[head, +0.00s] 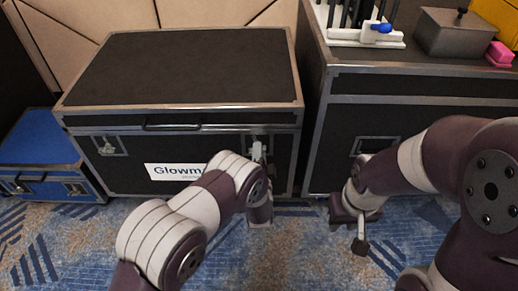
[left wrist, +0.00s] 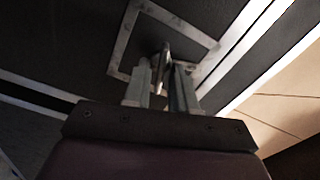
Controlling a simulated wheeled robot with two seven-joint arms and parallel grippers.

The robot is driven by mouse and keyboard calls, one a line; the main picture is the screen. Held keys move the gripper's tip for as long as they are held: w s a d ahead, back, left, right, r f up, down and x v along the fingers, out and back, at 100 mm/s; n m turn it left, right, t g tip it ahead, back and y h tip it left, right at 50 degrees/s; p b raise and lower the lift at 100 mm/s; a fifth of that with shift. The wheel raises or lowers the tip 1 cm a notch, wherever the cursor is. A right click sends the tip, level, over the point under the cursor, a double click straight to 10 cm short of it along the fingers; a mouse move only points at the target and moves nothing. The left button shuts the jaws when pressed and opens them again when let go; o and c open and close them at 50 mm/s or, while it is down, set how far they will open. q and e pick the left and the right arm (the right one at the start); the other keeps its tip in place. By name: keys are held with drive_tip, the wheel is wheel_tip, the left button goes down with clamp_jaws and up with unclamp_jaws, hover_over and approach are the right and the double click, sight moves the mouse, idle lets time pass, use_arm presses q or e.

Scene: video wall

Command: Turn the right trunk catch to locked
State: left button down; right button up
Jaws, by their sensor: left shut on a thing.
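The black trunk (head: 200,75) with metal edges stands closed at centre left in the head view. Its right catch (head: 270,142) is on the front face, partly hidden by my left gripper (head: 257,152). In the left wrist view, the catch's metal frame (left wrist: 120,45) surrounds a dark recess. A thin upright turn piece (left wrist: 165,55) stands between the fingertips of my left gripper (left wrist: 163,85), which is shut on it. Whether the catch is locked is not clear. My right gripper (head: 360,245) hangs over the carpet, away from the trunk; its finger gap is not clear.
The trunk's left catch (head: 105,146) and a front handle (head: 172,125) are clear of my arms. A second black case (head: 420,85) stands at right, with a grey box (head: 450,32) on top. A blue case (head: 40,150) is at far left. Patterned carpet lies in front.

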use_arm(q)
drive_tip(key=shift+f+m+p, duration=0.15)
drive_tip(key=shift+m+p, duration=0.4)
drive_tip(key=shift+m, duration=1.05)
drive_tip(key=c, duration=1.3)
unclamp_jaws()
drive_tip(key=shift+o, duration=0.2)
drive_tip(key=s+p, duration=0.5)
drive_tip(key=s, duration=0.7)
drive_tip(key=shift+s, duration=0.4)
